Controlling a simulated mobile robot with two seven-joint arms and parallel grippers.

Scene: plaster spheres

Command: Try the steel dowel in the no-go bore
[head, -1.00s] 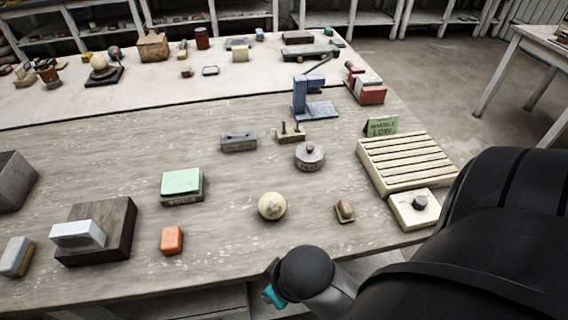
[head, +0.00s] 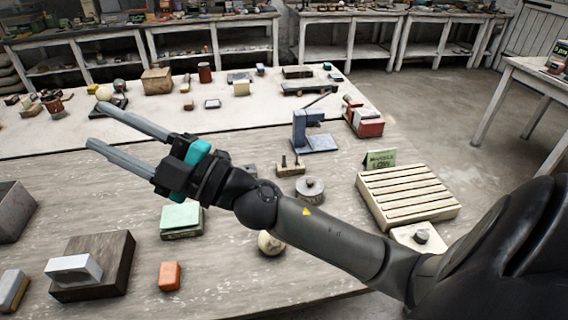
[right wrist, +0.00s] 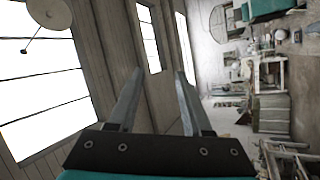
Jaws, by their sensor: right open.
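My right gripper (head: 93,125) is raised over the left part of the bench, its two long grey fingers apart and empty. In the right wrist view the open fingers (right wrist: 157,75) have nothing between them. A small block with two upright pins (head: 290,170) stands beyond my forearm; I cannot tell whether either pin is the steel dowel. A grey block (head: 251,169) beside it is mostly hidden by my right arm. I cannot make out the no-go bore in these frames. My left gripper is not in view.
A blue stand (head: 315,143), a round grey lidded piece (head: 309,190) and a slatted cream rack (head: 408,196) are on the right of the bench. A green-topped block (head: 181,219) and orange block (head: 169,276) lie nearer. My arm partly covers a pale ball (head: 270,243).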

